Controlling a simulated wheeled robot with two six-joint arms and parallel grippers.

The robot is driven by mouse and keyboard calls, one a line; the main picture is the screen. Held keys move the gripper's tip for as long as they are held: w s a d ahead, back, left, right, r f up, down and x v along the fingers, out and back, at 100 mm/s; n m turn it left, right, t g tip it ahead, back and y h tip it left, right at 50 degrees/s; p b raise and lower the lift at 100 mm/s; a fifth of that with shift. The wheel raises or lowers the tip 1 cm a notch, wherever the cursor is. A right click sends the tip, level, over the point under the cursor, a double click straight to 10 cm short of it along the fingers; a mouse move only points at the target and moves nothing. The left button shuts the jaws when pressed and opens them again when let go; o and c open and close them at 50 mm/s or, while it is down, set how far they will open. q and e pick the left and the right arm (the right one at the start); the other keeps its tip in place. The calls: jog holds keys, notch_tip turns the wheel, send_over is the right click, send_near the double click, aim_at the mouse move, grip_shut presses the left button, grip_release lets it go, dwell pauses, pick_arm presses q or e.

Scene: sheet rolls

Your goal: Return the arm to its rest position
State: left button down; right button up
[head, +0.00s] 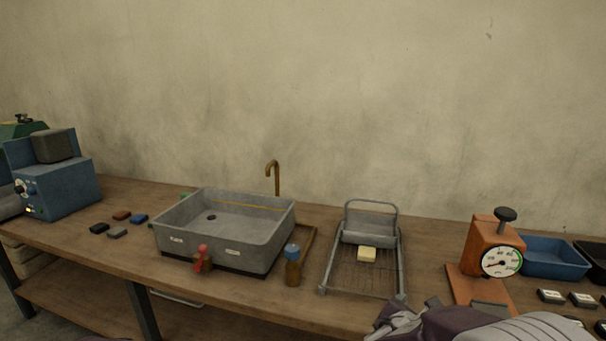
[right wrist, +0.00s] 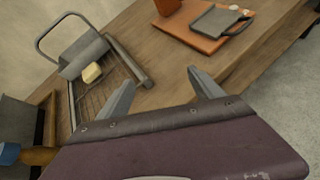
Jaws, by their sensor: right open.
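My right gripper (head: 408,312) is at the bottom right of the head view, in front of the bench's front edge. In the right wrist view its two grey fingers (right wrist: 160,82) are spread apart with nothing between them. My right arm's purple and grey links fill the bottom right corner of the head view. My left gripper is not in view.
The bench (head: 130,255) holds a grey basin (head: 225,255), a brown bottle with blue cap (head: 293,270), a wire rack with roller (head: 340,265) bearing a cream block (head: 367,254), an orange dial press (head: 487,245) and a blue tray (head: 553,258). Bare wood lies between rack and press.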

jog(key=s+d+f+m+g+y, duration=0.1)
jog(key=s+f+m+g, duration=0.3)
jog(key=s+m, duration=0.25)
jog(key=s+d+f+m+g+y, duration=0.1)
jog(key=s+d+f+m+g, duration=0.2)
jog(key=s+m, duration=0.35)
jog(key=s+a+f+m+g+y, duration=0.1)
jog(key=s+a+f+m+y, duration=0.2)
jog(key=a+m, duration=0.3)
jog(key=s+a+f+m+g+y, duration=0.1)
jog(key=s+a+f+m+y, duration=0.2)
jog(key=a+m, duration=0.35)
notch_tip(320, 180, up, 15)
jog(key=p, duration=1.4)
jog(key=shift+a+f+t, duration=0.15)
jog(key=shift+a+t, duration=0.1)
jog(key=shift+t, duration=0.05)
jog(key=shift+m, duration=0.25)
